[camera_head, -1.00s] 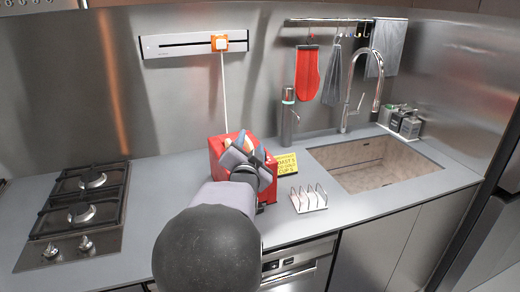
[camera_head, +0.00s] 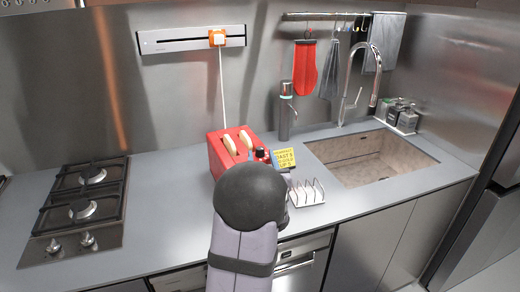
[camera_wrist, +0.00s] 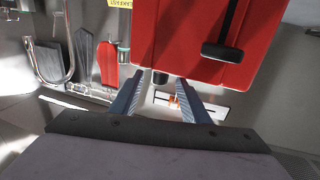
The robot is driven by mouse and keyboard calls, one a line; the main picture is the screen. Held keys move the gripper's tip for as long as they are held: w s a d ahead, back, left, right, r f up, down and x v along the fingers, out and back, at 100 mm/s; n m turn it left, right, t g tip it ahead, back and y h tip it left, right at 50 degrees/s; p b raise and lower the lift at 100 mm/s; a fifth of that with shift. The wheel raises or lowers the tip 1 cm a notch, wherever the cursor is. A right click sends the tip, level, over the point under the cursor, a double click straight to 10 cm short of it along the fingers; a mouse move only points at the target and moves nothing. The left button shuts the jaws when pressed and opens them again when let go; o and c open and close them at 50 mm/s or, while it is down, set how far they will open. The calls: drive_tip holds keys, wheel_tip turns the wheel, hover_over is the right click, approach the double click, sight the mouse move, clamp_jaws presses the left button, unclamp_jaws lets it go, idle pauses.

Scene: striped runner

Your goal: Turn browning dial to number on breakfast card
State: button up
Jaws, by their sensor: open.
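The red toaster (camera_head: 216,158) stands on the counter with two bread slices (camera_head: 238,141) in its slots. Its black browning dial (camera_head: 262,153) is on the right end; the dial's setting is too small to read. The yellow breakfast card (camera_head: 297,159) stands just right of the toaster; one line looks like "TOAST 5", the rest is unclear. In the wrist view, my gripper (camera_wrist: 160,88) is open and empty. A dark knob (camera_wrist: 160,77), apparently the dial, shows between the fingertips at the toaster's edge; I cannot tell whether they touch it.
A wire toast rack (camera_head: 307,192) stands close to the right of my arm. The hob (camera_head: 84,205) is far left. The counter between hob and toaster is clear.

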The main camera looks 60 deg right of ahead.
sight(260, 154)
drive_tip(key=shift+p+x, duration=0.5)
drive_tip(key=shift+x, duration=1.5)
drive_tip(key=c, duration=1.1)
